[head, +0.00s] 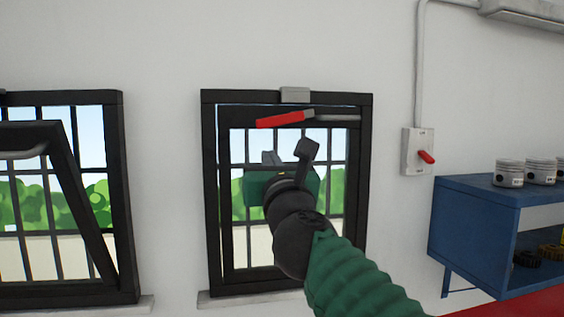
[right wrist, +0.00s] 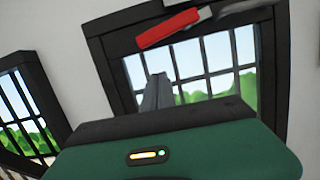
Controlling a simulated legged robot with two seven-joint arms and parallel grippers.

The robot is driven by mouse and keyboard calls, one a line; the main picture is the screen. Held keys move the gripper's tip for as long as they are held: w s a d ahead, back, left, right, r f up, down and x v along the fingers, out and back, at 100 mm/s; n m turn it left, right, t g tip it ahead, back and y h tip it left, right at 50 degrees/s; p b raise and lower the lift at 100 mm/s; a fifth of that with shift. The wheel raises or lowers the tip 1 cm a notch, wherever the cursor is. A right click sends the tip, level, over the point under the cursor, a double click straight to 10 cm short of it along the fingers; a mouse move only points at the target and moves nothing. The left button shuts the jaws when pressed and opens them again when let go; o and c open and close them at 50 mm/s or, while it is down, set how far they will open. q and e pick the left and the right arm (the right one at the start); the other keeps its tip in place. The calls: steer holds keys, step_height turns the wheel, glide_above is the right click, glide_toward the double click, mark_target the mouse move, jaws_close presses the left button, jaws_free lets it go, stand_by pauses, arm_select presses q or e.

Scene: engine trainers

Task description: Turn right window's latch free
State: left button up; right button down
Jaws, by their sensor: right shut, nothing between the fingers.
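The right window (head: 212,200) has a black frame with dark bars behind it. Its latch (head: 284,119) is a red handle near the top of the frame, tilted slightly, with a grey part (head: 337,118) to its right. The red latch also shows at the top of the right wrist view (right wrist: 168,28). My right gripper (head: 268,158) is in front of the window, below the latch and apart from it. Its fingers look shut and empty; they also show in the right wrist view (right wrist: 157,88). My left gripper is not in view.
The left window (head: 115,200) has its sash tilted inward at the left. A wall switch with a red lever (head: 426,157) and a blue shelf (head: 475,225) holding several pistons stand to the right. The wall between the windows is clear.

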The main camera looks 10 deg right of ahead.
mark_target(269, 126)
steer(key=r+b+v, duration=0.1)
steer(key=b+v, duration=0.1)
steer(key=v, duration=0.7)
steer(key=w+d+r+n+y+p, duration=0.1)
steer(key=w+r+n+p, duration=0.15)
steer(key=w+p, duration=0.6)
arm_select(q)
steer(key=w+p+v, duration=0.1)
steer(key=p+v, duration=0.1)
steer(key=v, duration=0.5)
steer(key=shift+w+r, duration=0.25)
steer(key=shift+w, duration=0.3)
arm_select(e)
steer(key=shift+w+a+r+m+h, duration=0.15)
steer(key=shift+w+r+m+h, duration=0.2)
steer(key=shift+r, duration=0.4)
steer(key=shift+w+a+r+m+h, duration=0.1)
steer(key=shift+w+a+r+m, duration=0.15)
steer(key=shift+r+m, duration=0.4)
steer(key=shift+w+a+r+m+h, duration=0.1)
steer(key=shift+w+r+m+h, duration=0.2)
steer(key=shift+r, duration=0.55)
